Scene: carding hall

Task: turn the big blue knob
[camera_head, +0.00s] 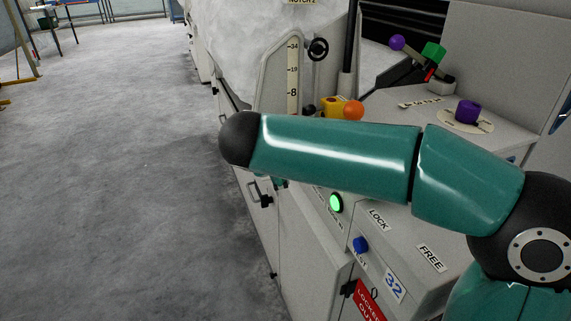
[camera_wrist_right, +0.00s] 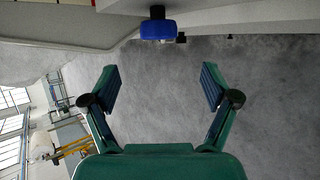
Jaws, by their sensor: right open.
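In the right wrist view a blue knob (camera_wrist_right: 158,29) sticks out from a pale panel at the top edge, on a dark stem. My right gripper (camera_wrist_right: 160,82) is open and empty, with its two fingers spread wide. The knob lies beyond the fingertips, roughly centred between them and apart from them. In the head view a blue knob (camera_head: 360,245) sits on the machine's front panel, below my right arm. I cannot tell whether it is the same knob. My right arm hides part of the panel and my right gripper there. My left gripper is not in view.
The machine (camera_head: 315,245) carries a lit green button (camera_head: 336,203), an orange ball (camera_head: 353,110), a purple knob (camera_head: 468,111), a black handwheel (camera_head: 318,48) and a lever with a green block (camera_head: 433,53). A red sign (camera_head: 369,301) hangs low. The floor (camera_head: 120,170) to the left is clear.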

